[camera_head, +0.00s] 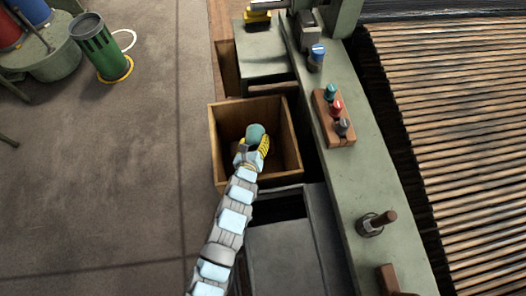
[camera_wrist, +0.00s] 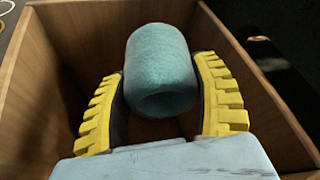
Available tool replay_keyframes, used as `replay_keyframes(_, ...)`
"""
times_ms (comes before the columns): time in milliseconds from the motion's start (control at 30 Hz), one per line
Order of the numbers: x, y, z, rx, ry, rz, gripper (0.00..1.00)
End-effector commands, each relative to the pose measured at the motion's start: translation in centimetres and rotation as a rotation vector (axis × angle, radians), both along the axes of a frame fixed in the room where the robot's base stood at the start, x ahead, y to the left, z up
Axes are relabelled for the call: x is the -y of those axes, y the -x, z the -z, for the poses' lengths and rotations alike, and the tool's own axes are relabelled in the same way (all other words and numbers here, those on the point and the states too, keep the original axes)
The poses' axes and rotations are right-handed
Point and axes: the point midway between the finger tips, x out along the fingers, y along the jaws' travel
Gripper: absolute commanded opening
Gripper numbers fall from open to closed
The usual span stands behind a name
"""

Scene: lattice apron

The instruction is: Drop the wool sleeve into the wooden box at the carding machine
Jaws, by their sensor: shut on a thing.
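The wool sleeve (camera_wrist: 160,68) is a teal, fuzzy, hollow cylinder. My gripper (camera_wrist: 161,88) is shut on it, with a yellow ribbed finger on each side. In the head view the sleeve (camera_head: 256,134) shows at the end of my gripper (camera_head: 254,146), over the opening of the wooden box. The wooden box (camera_head: 216,146) is brown, square and open at the top, beside the green machine frame. In the wrist view the walls of the box (camera_wrist: 246,80) surround the sleeve on several sides. The exact height of the sleeve relative to the rim is hard to tell.
The green machine frame (camera_head: 345,165) runs along the box's right side and carries a wooden block with coloured knobs (camera_head: 334,117). A slatted wooden bed (camera_head: 460,130) lies beyond it. A green canister (camera_head: 98,50) stands at the upper left. The floor on the left is mostly clear.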

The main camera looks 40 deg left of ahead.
Motion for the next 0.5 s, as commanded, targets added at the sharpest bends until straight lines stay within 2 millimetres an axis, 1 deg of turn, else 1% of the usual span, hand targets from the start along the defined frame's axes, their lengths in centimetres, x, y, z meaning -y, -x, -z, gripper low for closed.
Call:
replay_keyframes(267, 0.01, 0.01, 0.08, 0.000, 0.001, 0.000, 0.38)
replay_keyframes(300, 0.01, 0.01, 0.08, 0.000, 0.001, 0.000, 0.77)
replay_keyframes(367, 0.01, 0.01, 0.08, -0.001, 0.001, 0.000, 0.94)
replay_keyframes(400, 0.01, 0.01, 0.08, -0.001, 0.001, 0.000, 0.98)
replay_keyframes(500, 0.01, 0.01, 0.10, -0.001, 0.001, -0.001, 0.98)
